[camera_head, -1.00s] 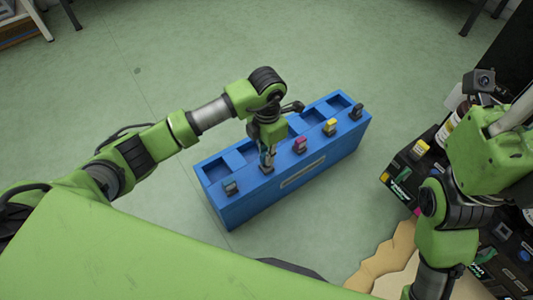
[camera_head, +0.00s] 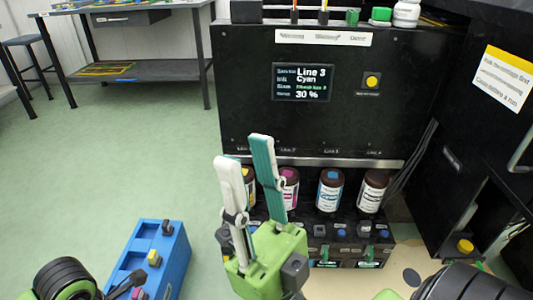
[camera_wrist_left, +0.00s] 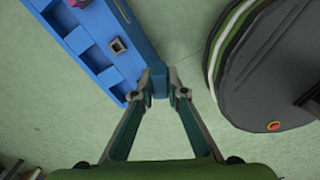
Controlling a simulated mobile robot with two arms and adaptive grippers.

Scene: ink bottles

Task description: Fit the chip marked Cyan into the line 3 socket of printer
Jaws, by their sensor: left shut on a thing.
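My left gripper (camera_wrist_left: 160,90) is shut on a small blue-teal chip (camera_wrist_left: 160,80) in the left wrist view; its marking cannot be read. My right gripper (camera_head: 245,148) is open and empty before the printer.
The blue rack (camera_head: 180,262) carries black (camera_head: 167,228), yellow (camera_head: 154,258) and magenta (camera_head: 139,293) chips. Several ink bottles, one cyan-labelled (camera_head: 330,190), stand in the printer's bay. A dark round-edged base (camera_wrist_left: 275,70) lies right in the wrist view.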

